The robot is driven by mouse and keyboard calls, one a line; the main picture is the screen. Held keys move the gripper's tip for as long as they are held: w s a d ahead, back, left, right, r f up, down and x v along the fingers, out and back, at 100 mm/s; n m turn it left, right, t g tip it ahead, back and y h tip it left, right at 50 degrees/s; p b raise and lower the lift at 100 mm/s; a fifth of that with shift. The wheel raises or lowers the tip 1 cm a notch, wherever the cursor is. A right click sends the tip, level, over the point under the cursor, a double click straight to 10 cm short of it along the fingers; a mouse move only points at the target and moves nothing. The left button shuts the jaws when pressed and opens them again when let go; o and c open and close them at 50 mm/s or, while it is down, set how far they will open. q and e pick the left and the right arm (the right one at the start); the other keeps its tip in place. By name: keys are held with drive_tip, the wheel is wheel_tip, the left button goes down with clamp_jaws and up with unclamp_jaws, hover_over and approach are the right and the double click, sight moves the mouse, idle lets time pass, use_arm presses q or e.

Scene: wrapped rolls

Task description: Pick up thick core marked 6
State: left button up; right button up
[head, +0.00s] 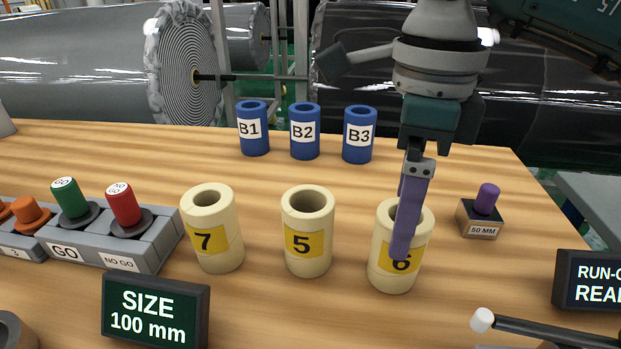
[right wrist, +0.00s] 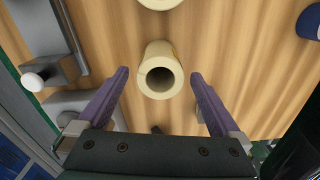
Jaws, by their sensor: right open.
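The cream thick core marked 6 (head: 388,278) stands upright on the wooden table, the rightmost of three cream cores. Its yellow label is partly covered by a purple finger. My right gripper (head: 404,246) points down over this core, with one finger in front of it in the head view; the other is mostly hidden behind that finger. In the right wrist view the core (right wrist: 160,88) shows between the two spread fingers (right wrist: 160,74), with a gap on each side. The gripper is open and empty. My left gripper is not in view.
Cores marked 5 (head: 307,258) and 7 (head: 213,255) stand to the left. Blue cores B1 (head: 253,143), B2 (head: 304,146) and B3 (head: 358,149) stand behind. A 50 MM block with a purple peg (head: 486,200) stands right. A GO/NO GO gauge stand (head: 150,255) is left.

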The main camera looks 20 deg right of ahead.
sight(388, 276)
wheel_tip(388, 276, down, 4)
drive_tip(key=shift+s+d+f, duration=0.1)
drive_tip(key=shift+f, duration=0.15)
drive_tip(key=shift+c, duration=0.4)
drive_tip(key=c, duration=1.4)
